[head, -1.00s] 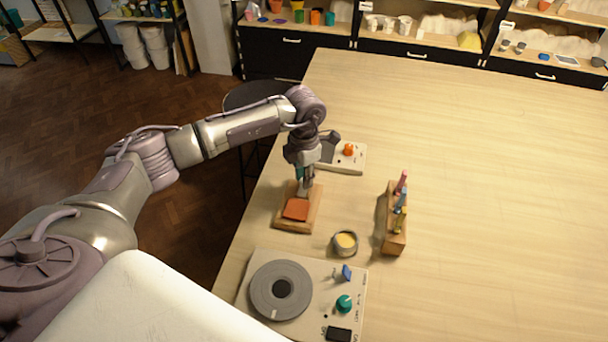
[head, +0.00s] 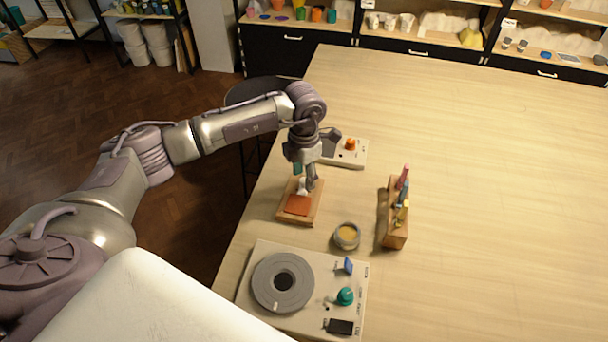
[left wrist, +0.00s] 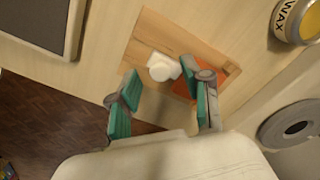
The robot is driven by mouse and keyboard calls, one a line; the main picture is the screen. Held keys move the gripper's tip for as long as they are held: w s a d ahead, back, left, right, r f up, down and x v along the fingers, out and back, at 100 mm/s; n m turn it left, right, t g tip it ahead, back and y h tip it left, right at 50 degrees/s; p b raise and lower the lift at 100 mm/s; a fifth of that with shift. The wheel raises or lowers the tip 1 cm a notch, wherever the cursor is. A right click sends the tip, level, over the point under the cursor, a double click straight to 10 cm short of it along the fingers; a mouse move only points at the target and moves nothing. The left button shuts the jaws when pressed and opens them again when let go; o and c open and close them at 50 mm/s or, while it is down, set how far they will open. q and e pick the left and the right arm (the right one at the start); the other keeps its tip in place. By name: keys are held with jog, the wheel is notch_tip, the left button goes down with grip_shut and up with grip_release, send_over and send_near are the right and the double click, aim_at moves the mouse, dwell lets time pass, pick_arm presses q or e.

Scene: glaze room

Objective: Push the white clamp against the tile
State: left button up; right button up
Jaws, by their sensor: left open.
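The white clamp (head: 303,188) sits on a wooden board (head: 316,204), close to the orange tile (head: 298,205). In the left wrist view the clamp (left wrist: 162,67) shows a round knob and a flat plate beside the tile (left wrist: 183,88); I cannot tell whether they touch. My left gripper (head: 305,176) is open and empty above the far part of the board. Its two teal-padded fingers (left wrist: 168,88) are spread to either side of the clamp in the left wrist view, and the right finger hides part of the tile. My right gripper is out of view.
A wax tin (head: 347,236) and a wooden rack (head: 394,240) with coloured tools stand right of the board. A turntable unit (head: 254,318) is nearer, a device with an orange knob (head: 350,144) farther back. The table's right side is clear.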

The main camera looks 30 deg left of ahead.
aim_at(304, 180)
pick_arm(q)
notch_tip(304, 180, up, 12)
jog(key=shift+f, duration=0.2)
jog(key=shift+s+f, duration=0.1)
dwell(0.5)
